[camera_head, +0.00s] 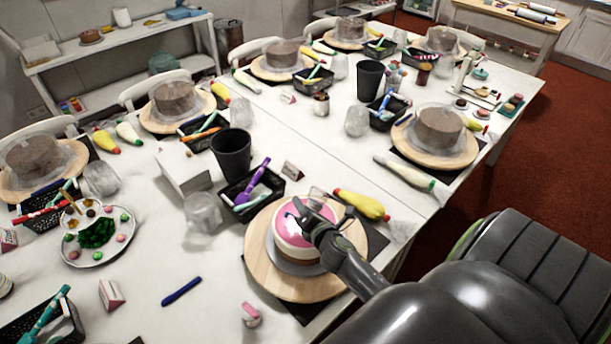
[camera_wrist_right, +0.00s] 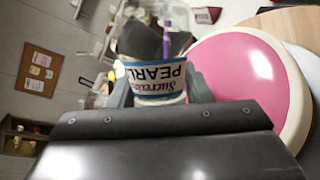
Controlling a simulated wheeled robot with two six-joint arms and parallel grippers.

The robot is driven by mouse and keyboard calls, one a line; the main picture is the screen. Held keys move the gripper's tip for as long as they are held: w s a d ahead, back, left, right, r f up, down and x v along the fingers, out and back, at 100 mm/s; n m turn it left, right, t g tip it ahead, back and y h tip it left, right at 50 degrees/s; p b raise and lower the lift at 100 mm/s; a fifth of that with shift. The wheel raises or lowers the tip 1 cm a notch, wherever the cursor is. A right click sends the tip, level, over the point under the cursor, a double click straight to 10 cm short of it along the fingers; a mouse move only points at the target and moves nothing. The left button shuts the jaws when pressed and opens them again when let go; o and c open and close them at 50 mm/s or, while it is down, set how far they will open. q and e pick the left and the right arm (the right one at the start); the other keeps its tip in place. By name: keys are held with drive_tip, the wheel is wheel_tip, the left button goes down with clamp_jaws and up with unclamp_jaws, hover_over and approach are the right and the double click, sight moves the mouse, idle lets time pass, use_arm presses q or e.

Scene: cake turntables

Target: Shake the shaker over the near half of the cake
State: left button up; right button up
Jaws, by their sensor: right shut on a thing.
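The cake (camera_head: 284,238) has a pink top and white sides, and stands on a round wooden turntable (camera_head: 262,277) at the table's near edge. A white patch on the pink may be glare or something strewn; I cannot tell which. My right gripper (camera_head: 312,216) is over the right part of the cake top. The right wrist view shows it shut on the shaker (camera_wrist_right: 154,80), which bears a "PEARL" label that reads upside down there. The pink cake top (camera_wrist_right: 250,75) is to the shaker's right in that view. The shaker is mostly hidden in the head view. My left gripper is out of view.
A yellow piping bag (camera_head: 362,205) lies just behind the turntable. A black basket (camera_head: 250,205) with pens, a black cup (camera_head: 232,153) and a clear cup (camera_head: 202,213) stand behind the cake. A blue pen (camera_head: 181,291) lies to the left with bare table around it.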

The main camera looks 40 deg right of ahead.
drive_tip(key=shift+w+d+r, duration=0.1)
drive_tip(key=shift+d+r, duration=0.15)
drive_tip(key=shift+a+f, duration=0.3)
drive_tip(key=shift+f, duration=0.05)
drive_tip(key=shift+r+n+t+b, duration=0.15)
drive_tip(key=shift+n+t+b, duration=0.15)
drive_tip(key=shift+b, duration=0.75)
drive_tip(key=shift+r, duration=0.1)
drive_tip(key=shift+d+r+p, duration=0.25)
drive_tip(key=shift+r+p, duration=0.1)
drive_tip(key=shift+p, duration=0.05)
drive_tip(key=shift+a+f+b, duration=0.3)
drive_tip(key=shift+f, duration=0.1)
drive_tip(key=shift+r+n+h+b, duration=0.1)
drive_tip(key=shift+n+h+b, duration=0.2)
drive_tip(key=shift+b, duration=0.6)
drive_tip(key=shift+r, duration=0.1)
